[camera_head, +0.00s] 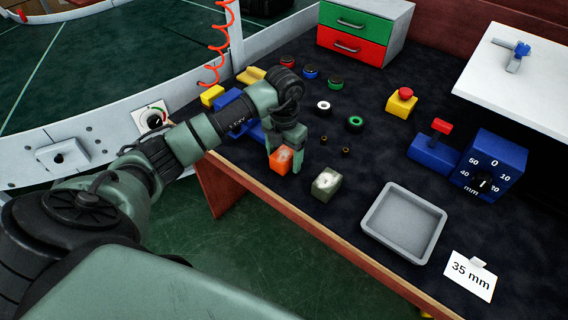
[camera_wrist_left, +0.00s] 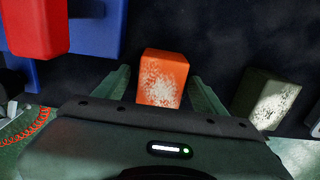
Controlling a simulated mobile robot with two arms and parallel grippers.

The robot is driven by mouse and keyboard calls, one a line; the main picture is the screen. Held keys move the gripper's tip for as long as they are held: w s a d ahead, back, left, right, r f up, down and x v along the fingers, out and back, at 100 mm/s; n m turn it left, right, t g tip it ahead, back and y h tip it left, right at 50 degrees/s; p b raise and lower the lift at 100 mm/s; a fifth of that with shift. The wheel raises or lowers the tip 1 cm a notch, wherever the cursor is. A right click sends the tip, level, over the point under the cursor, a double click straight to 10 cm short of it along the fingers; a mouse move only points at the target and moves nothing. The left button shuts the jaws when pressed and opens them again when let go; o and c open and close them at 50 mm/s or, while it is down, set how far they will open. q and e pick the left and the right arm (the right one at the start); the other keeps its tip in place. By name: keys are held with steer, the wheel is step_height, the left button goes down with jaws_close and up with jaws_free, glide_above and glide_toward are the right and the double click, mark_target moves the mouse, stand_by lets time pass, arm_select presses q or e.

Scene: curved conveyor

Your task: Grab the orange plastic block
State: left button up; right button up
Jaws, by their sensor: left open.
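The orange block (camera_head: 280,161), with a whitish worn patch, sits on the dark table top near its front edge. My left gripper (camera_head: 286,158) is open, with its fingers down around the block. In the left wrist view the orange block (camera_wrist_left: 163,78) stands between the two spread fingers (camera_wrist_left: 165,92), with dark gaps at both sides. I cannot tell how close its lower part is to the palm, which hides it. My right gripper is in neither view.
A grey-green worn block (camera_head: 326,184) sits just right of the gripper. A blue fixture (camera_head: 236,106) stands behind the arm. A grey tray (camera_head: 404,222) and a "35 mm" card (camera_head: 471,276) lie to the right. Several small rings and a red-button box (camera_head: 401,103) are farther back.

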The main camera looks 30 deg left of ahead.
arm_select(q)
steer(key=shift+r, duration=0.1)
steer(key=c, duration=1.5)
steer(key=shift+c, duration=0.2)
